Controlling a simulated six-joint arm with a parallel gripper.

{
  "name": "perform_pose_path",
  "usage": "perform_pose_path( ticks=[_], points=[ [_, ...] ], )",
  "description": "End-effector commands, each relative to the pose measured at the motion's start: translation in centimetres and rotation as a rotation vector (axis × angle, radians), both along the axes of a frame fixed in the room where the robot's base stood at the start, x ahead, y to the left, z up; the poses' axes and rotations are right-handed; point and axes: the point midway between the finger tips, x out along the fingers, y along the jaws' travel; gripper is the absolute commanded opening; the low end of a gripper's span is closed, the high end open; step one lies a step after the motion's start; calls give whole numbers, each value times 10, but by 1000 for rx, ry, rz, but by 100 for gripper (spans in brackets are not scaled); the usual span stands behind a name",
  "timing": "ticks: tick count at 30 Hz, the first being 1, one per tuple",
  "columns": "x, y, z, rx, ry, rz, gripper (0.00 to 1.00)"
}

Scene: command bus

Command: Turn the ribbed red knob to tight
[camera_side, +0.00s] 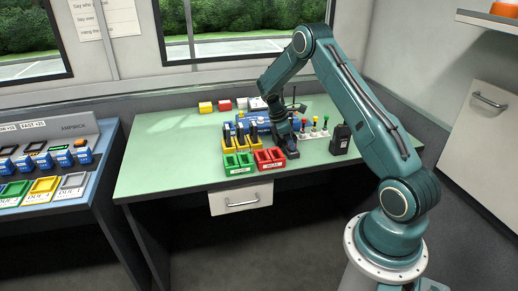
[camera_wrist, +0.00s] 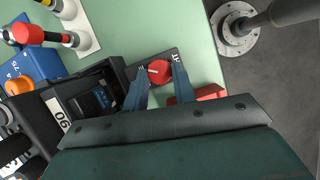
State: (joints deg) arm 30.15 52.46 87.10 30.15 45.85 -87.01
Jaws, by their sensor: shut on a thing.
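The red knob (camera_wrist: 160,72) sits on a dark plate in the wrist view, with a short white mark on its face, left of its middle. White lettering lies beside it on the plate, partly covered and too small to read fully. My gripper (camera_wrist: 160,78) has one blue-grey finger on each side of the knob and is shut on it. In the side view my gripper (camera_side: 285,140) points down at the dark block (camera_side: 287,154) near the table's front. The knob is hidden there.
Red bins (camera_side: 269,158) and green bins (camera_side: 238,163) stand left of my gripper. A black handset (camera_side: 340,139) and a white strip with coloured levers (camera_side: 314,134) stand to the right. The green table (camera_side: 160,160) is clear at left.

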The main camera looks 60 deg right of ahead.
Motion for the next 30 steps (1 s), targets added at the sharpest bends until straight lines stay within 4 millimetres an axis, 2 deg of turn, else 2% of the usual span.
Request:
perform_pose_path(
  ticks=[2,3,6,20,26,30],
  points=[
    [0,0,1,-1,-2,1,4],
    [0,0,1,-1,-2,1,28],
    [0,0,1,-1,-2,1,48],
    [2,1,4,-1,-2,2,48],
    [7,4,21,-2,-3,2,48],
    [14,9,39,-4,-4,3,48]
  ],
)
